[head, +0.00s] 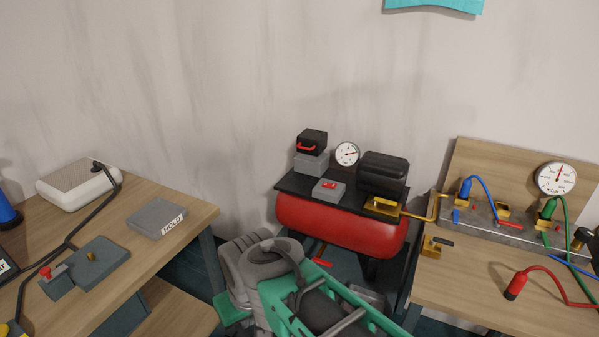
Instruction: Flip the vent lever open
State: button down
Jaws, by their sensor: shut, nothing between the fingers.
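Several small levers or handles show in the head view, and I cannot tell for certain which is the vent lever. A small red lever (322,262) shows under the red compressor tank (345,228), just above my arm, which hides part of that area. A brass block with a dark lever (437,244) sits at the left edge of the right-hand bench. Another red lever (508,224) lies along the front of the grey manifold. My green and grey arm fills the bottom middle, in front of the compressor. My gripper's fingers cannot be made out.
The compressor carries a black box with a red handle (311,142), a gauge (347,153) and a black motor (383,174). The left bench (180,208) holds a grey HOLD block (157,218). The right bench (465,283) has hoses and a larger gauge (557,178).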

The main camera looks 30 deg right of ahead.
aim_at(433, 241)
jog(key=z, duration=1.9)
jog(key=k, duration=0.6)
jog(key=u, duration=0.55)
jog(key=k, duration=0.75)
jog(key=z, duration=0.25)
jog(key=i, duration=0.55)
jog(key=z, duration=0.75)
jog(key=i, duration=0.85)
jog(key=u, duration=0.7)
jog(key=i, duration=0.55)
jog(key=u, duration=0.5)
